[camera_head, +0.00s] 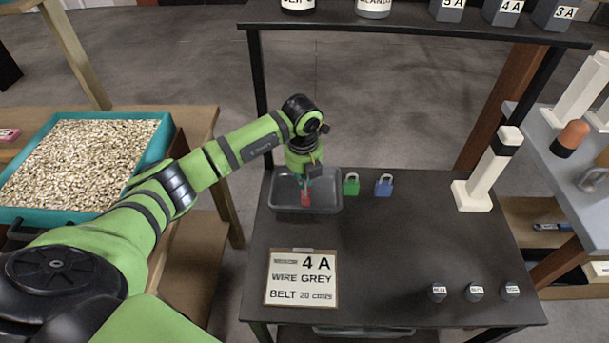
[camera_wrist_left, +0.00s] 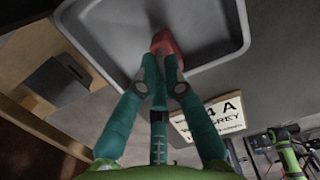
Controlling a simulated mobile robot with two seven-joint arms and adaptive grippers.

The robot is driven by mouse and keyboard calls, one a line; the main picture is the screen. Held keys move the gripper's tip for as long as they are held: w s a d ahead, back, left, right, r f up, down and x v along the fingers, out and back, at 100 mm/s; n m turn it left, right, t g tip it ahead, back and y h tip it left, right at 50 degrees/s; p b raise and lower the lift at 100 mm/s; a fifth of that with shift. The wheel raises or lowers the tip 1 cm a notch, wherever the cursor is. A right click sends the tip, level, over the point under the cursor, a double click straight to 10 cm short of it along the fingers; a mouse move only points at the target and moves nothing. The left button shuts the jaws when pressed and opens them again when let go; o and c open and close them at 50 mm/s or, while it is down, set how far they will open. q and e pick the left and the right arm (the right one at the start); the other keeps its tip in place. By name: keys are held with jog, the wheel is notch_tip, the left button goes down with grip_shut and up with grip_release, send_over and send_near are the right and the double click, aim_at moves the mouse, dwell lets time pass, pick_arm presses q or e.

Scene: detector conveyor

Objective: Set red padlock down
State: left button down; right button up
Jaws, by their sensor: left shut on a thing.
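A red padlock (camera_head: 306,197) is held between the fingertips of my left gripper (camera_head: 304,182), which is shut on it. In the left wrist view the teal fingers of the left gripper (camera_wrist_left: 160,68) close on the red padlock (camera_wrist_left: 164,41). The padlock is over the grey tray (camera_head: 275,198) on the dark table; I cannot tell whether it touches the tray's floor. The tray (camera_wrist_left: 105,40) also fills the upper part of the left wrist view. A green padlock (camera_head: 351,185) and a blue padlock (camera_head: 384,186) stand right of the tray. My right gripper is not in view.
A card (camera_head: 301,278) reading "4 A WIRE GREY BELT" lies at the table's front left. A white stand (camera_head: 482,180) is at the right, and small dark weights (camera_head: 475,292) are at the front right. A teal bin of pale pellets (camera_head: 165,135) is at left. The table's middle is clear.

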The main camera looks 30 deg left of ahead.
aim_at(304, 194)
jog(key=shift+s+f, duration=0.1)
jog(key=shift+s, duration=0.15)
pick_arm(q)
jog(key=shift+f, duration=0.2)
jog(key=c, duration=1.3)
grip_release()
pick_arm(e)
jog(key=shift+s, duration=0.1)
pick_arm(q)
jog(key=shift+r, duration=0.1)
jog(key=shift+r, duration=0.25)
jog(key=shift+s+d+r+b, duration=0.1)
jog(key=shift+s+r+b, duration=0.25)
jog(key=shift+r, duration=1.6)
jog(key=shift+s+d+r+b, duration=0.1)
jog(key=shift+r+b, duration=0.3)
jog(key=shift+r, duration=1.55)
jog(key=shift+s+r+b, duration=0.25)
jog(key=shift+r+b, duration=0.15)
jog(key=shift+r, duration=1.55)
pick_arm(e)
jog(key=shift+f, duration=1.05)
pick_arm(q)
jog(key=shift+d, duration=0.1)
